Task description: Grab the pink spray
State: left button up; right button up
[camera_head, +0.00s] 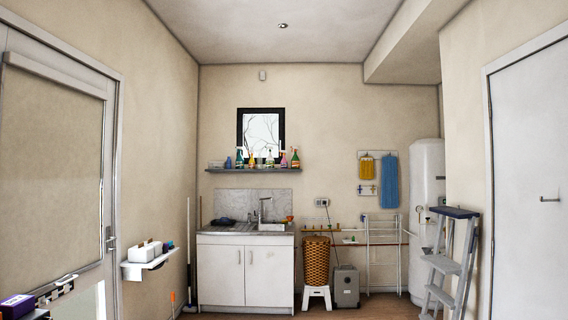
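A small pink spray bottle (284,160) stands upright on the wall shelf (254,170) across the room, above the sink and below the window. It is in a row with several other bottles, between a green-topped one (270,159) on its left and another green-and-orange one (295,159) on its right. The bottles are small and far off, so fine detail is hard to tell. Neither of my grippers is in view.
A white sink cabinet (245,270) stands under the shelf. A stepladder (452,262), wicker basket (317,260) and drying rack (382,250) stand to the right. A small wall shelf (148,262) juts out at left. The middle floor looks clear.

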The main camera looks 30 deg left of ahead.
aim_at(283, 162)
jog(key=i+j+u, duration=0.35)
jog(key=i, duration=0.3)
jog(key=i+u, duration=0.5)
jog(key=i, duration=3.4)
jog(key=i+u, duration=0.1)
jog(key=i, duration=0.7)
jog(key=i+l, duration=0.15)
jog(key=i, duration=0.7)
jog(key=i+l+u, duration=0.1)
jog(key=i, duration=0.75)
